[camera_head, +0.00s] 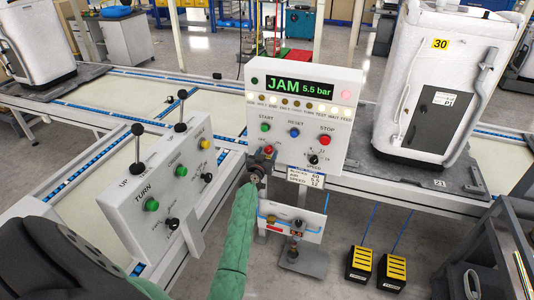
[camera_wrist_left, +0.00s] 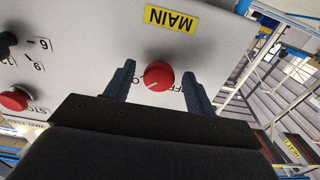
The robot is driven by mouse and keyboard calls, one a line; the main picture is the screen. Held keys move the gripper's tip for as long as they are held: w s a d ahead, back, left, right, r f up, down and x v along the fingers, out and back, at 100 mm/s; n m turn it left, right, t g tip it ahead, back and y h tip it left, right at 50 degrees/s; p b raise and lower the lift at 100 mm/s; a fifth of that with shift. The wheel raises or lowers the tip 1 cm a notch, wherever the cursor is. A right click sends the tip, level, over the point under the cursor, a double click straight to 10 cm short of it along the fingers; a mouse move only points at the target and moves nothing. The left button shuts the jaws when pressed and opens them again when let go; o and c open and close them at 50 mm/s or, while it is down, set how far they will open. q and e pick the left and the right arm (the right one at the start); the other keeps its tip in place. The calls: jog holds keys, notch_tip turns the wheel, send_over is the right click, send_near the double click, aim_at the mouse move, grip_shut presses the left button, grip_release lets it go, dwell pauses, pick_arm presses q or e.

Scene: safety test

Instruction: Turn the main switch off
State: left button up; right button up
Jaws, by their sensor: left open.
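The main switch is a round red knob (camera_wrist_left: 160,73) on a pale panel below a yellow MAIN label (camera_wrist_left: 171,18) in the left wrist view, which is turned upside down. A small white mark shows on the knob. My left gripper (camera_wrist_left: 158,68) is open, with one finger on each side of the knob and a visible gap to each. In the head view the left gripper (camera_head: 260,163) is at the lower left of the grey-white control panel (camera_head: 345,112), and the red knob (camera_head: 268,149) shows just beyond it. My right gripper is not in view.
The panel display (camera_head: 299,87) reads JAM 5.5 bar. A red STOP button (camera_head: 325,140) and speed knob (camera_head: 313,159) are close by. A sloped button box (camera_head: 155,190) stands left. A small valve panel (camera_head: 305,226) is below, and yellow-black pedals (camera_head: 392,270) are on the floor.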

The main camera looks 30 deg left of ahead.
pick_arm(q)
jog(key=shift+w, duration=0.1)
jog(key=c, duration=0.9)
jog(key=shift+c, duration=0.2)
